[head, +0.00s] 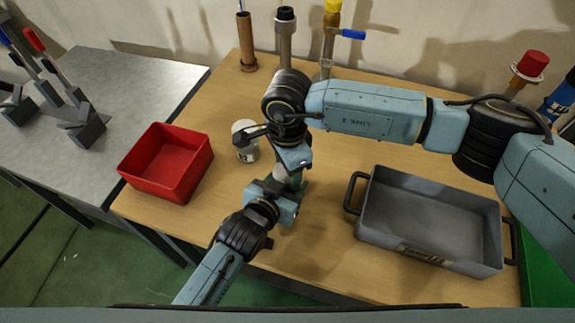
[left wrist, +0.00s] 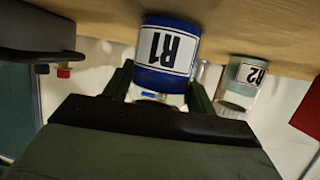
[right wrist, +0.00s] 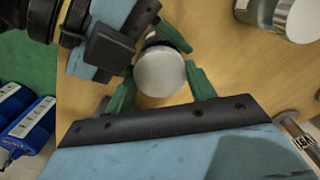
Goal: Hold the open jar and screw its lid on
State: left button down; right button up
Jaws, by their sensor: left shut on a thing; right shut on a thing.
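The jar labelled R1 (left wrist: 165,50), with a blue band, stands between the green fingers of my left gripper (left wrist: 160,88) in the left wrist view, and that gripper is shut on it. In the right wrist view a pale round lid (right wrist: 160,71) sits between the fingertips of my right gripper (right wrist: 161,82), which is shut on it from above. A dark blue edge of the jar shows behind the lid. In the head view the right gripper (head: 292,160) is directly above the left gripper (head: 285,200). My grippers mostly hide the jar there, and I cannot tell how far the lid is threaded.
A second jar, R2 (head: 245,142), stands close to the left of my grippers; it also shows in the left wrist view (left wrist: 240,82). A red bin (head: 166,160) is at the left table edge. A grey handled tray (head: 430,220) is at right. Tall metal-and-glass apparatus (head: 285,40) stands behind.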

jog(key=shift+m, duration=0.9)
jog(key=o, duration=1.1)
jog(key=shift+r, duration=0.1)
jog(key=shift+r, duration=2.2)
